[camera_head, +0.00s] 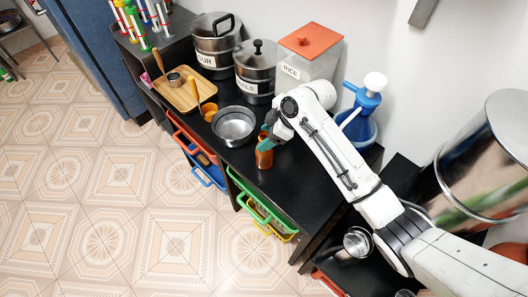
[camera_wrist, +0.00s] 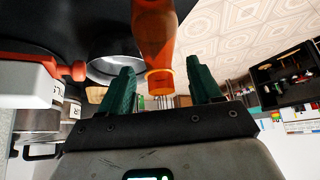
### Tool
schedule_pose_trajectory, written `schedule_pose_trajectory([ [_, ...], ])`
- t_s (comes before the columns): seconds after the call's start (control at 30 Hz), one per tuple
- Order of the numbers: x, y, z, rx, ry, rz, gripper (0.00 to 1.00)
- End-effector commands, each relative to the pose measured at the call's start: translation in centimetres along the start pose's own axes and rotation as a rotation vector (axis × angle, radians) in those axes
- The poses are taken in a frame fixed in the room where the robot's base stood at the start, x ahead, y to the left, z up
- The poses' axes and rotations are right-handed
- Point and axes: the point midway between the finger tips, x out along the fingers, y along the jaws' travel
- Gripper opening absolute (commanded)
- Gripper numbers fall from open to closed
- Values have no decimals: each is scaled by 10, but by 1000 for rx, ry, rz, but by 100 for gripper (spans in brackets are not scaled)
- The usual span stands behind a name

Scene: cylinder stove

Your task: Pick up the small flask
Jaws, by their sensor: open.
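The small flask (camera_head: 264,157) is an orange-brown bottle standing upright on the black counter near its front edge. In the wrist view the flask (camera_wrist: 156,38) appears from the top edge, with its neck and round mouth between the two green fingers. My gripper (camera_head: 269,139) is at the flask's upper part, partly covering it in the head view. In the wrist view my gripper (camera_wrist: 160,76) is open, with a visible gap on each side of the flask's neck.
A metal bowl (camera_head: 233,125) stands close left of the flask. Behind are labelled metal canisters (camera_head: 256,68), a rice container (camera_head: 309,57) and a blue bottle (camera_head: 362,110). A wooden tray (camera_head: 185,92) lies at the left. Colored-rimmed drawers (camera_head: 260,207) sit below the counter.

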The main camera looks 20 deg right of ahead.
Motion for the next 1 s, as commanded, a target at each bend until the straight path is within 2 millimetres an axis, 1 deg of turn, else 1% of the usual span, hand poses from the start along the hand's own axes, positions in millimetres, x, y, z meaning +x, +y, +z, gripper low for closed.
schedule_pose_trajectory([
  [0.17, 0, 0, 0, -1, 1, 1, 64],
  [0.2, 0, 0, 0, 0, 0, 1, 62],
  [0.83, 0, 0, 0, 0, 0, 1, 1],
  [0.87, 0, 0, 0, 0, 0, 1, 0],
  [1.0, 0, 0, 0, 0, 1, 1, 0],
])
